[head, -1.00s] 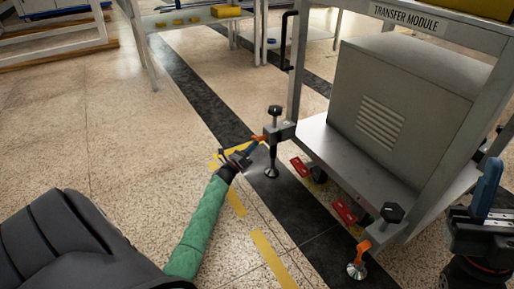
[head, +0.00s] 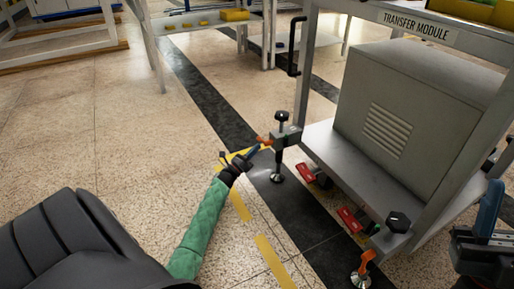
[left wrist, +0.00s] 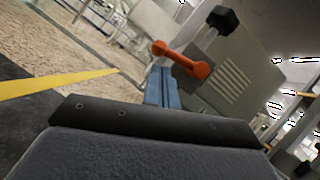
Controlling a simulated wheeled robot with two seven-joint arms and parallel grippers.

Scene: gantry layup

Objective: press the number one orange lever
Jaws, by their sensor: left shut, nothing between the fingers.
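An orange lever (head: 265,140) sits on the near-left leg clamp of the grey transfer module frame; no number is readable on it. In the left wrist view the orange lever (left wrist: 186,60) has round ends and lies just beyond the blue fingers. My left gripper (head: 254,152) is shut and empty, its tip close beside the lever; I cannot tell whether they touch. The shut fingers also show in the left wrist view (left wrist: 161,84). A second orange lever (head: 365,260) is on the nearer leg at the right. My right gripper (head: 488,215) is at the right edge, its jaws unclear.
Black-knobbed levelling feet (head: 279,150) stand on the floor under the frame. Red pedal-like parts (head: 350,219) stick out below its shelf (head: 340,150). A grey louvred box (head: 410,110) stands on the shelf. The speckled floor (head: 120,140) to the left is clear.

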